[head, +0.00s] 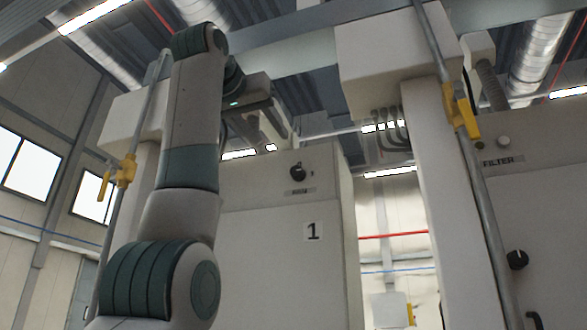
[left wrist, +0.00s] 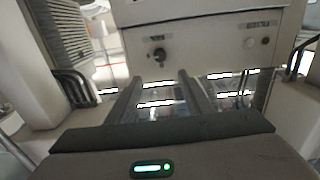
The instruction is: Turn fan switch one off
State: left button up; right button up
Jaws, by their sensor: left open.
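A black rotary switch knob (head: 298,172) sits on the upper front of the pale cabinet (head: 280,250) marked 1, above a small label too blurred to read. In the left wrist view a black knob (left wrist: 158,57) shows on a pale panel (left wrist: 210,50), just beyond the fingertips and roughly between them. My left gripper (head: 278,138) is above and left of the knob in the head view, apart from it. In the left wrist view the left gripper (left wrist: 160,76) has its two fingers spread with nothing between them. My right gripper is not in view.
A second cabinet at right has a FILTER label (head: 497,161), a pale button (head: 503,141) and a black knob (head: 517,260). Pipes with yellow valves (head: 124,170) (head: 462,112) stand on both sides. A pale post (head: 440,200) stands right of cabinet 1.

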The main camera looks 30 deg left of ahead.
aim_at(295, 171)
pick_arm(q)
jog(key=p+x, duration=0.8)
jog(key=x, duration=0.9)
jog(key=shift+d, duration=0.1)
jog(key=shift+w, duration=0.45)
jog(key=c, duration=1.1)
